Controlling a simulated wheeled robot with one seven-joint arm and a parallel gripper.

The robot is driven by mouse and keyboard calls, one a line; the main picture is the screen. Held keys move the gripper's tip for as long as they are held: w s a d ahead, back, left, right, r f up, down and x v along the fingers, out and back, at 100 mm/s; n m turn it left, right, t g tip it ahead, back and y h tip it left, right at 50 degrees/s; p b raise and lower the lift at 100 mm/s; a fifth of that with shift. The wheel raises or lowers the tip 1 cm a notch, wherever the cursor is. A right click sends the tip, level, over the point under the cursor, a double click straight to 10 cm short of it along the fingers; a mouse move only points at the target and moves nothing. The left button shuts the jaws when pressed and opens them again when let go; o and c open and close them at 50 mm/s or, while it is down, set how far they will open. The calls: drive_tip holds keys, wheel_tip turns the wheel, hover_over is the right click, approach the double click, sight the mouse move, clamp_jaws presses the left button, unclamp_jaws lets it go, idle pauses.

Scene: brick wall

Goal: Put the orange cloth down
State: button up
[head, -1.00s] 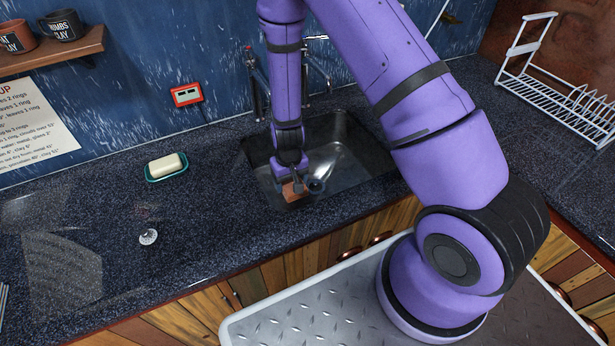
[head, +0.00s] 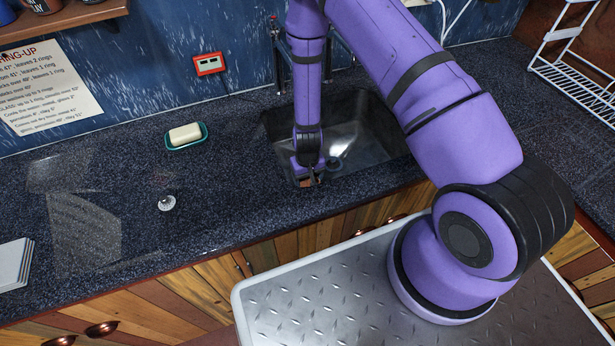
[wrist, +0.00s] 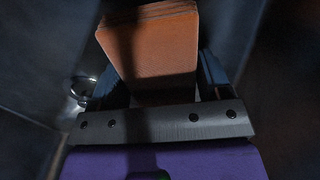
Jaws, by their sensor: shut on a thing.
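My gripper (head: 310,175) is down inside the sink (head: 372,135), near its front left corner. It is shut on the orange cloth (wrist: 155,48), which looks like a folded, layered rectangle between the two fingers in the wrist view. In the head view only a small brownish-orange bit of the cloth (head: 305,183) shows beside the gripper. The rest is hidden by my gripper and the sink's front edge. I cannot tell whether the cloth touches the sink floor.
The faucet (head: 277,50) rises behind the sink. A soap dish (head: 187,136) with soap and a small round stopper-like piece (head: 166,203) lie on the counter to the left. A white rack (head: 580,85) stands at the right. The counter between is clear.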

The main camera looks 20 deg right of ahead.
drive_tip(key=o, duration=0.9)
drive_tip(key=shift+f, duration=0.1)
wheel_tip(320, 180, up, 12)
drive_tip(key=shift+r, duration=0.25)
wheel_tip(320, 180, up, 29)
drive_tip(key=s+d+t+y, duration=0.1)
drive_tip(key=s+d+t, duration=0.1)
drive_tip(key=s+d+r+t, duration=0.1)
drive_tip(key=s+d+r, duration=0.2)
drive_tip(key=s+r, duration=0.6)
drive_tip(key=s+d+r+t+h, duration=0.1)
drive_tip(key=s+d+r+t, duration=0.1)
drive_tip(key=s+r, duration=0.7)
drive_tip(key=s, duration=0.3)
drive_tip(key=shift+s+d, duration=0.35)
drive_tip(key=shift+d, duration=0.05)
